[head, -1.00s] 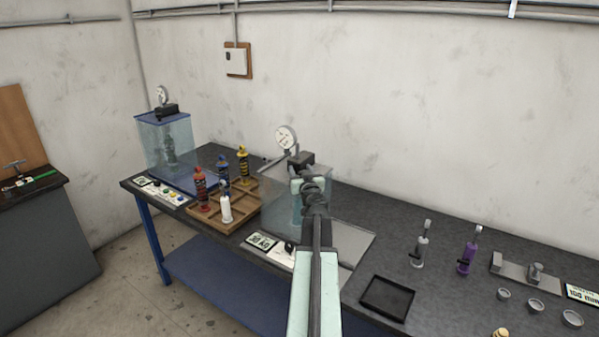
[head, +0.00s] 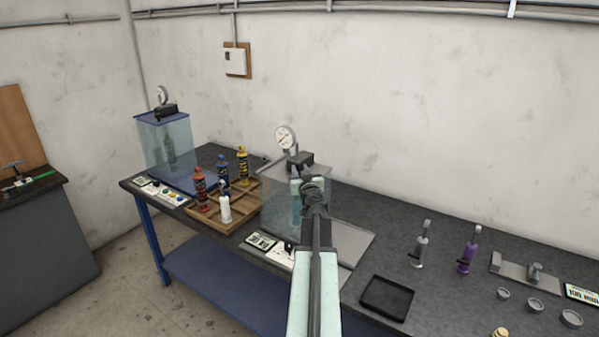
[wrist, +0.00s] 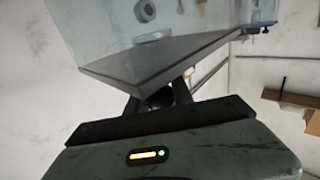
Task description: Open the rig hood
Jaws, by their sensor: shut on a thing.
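The middle rig on the bench has a clear, bluish hood (head: 279,207) with a dial gauge (head: 286,138) on a dark block above it. My gripper (head: 310,184) is at the hood's right front side and hides part of it. In the wrist view the hood (wrist: 150,35) fills the upper middle, its dark edge strip just beyond my fingers. The fingers (wrist: 158,97) are shut on a small dark rounded piece at that edge, which looks like the hood's handle. Mostly the fingers hide it. How far the hood is raised is hard to tell.
A second rig with a clear hood (head: 165,143) stands at the far left. A wooden tray (head: 240,222) with several coloured dampers is left of the middle rig. A black tray (head: 387,298) and grey and purple dampers (head: 467,255) are to the right.

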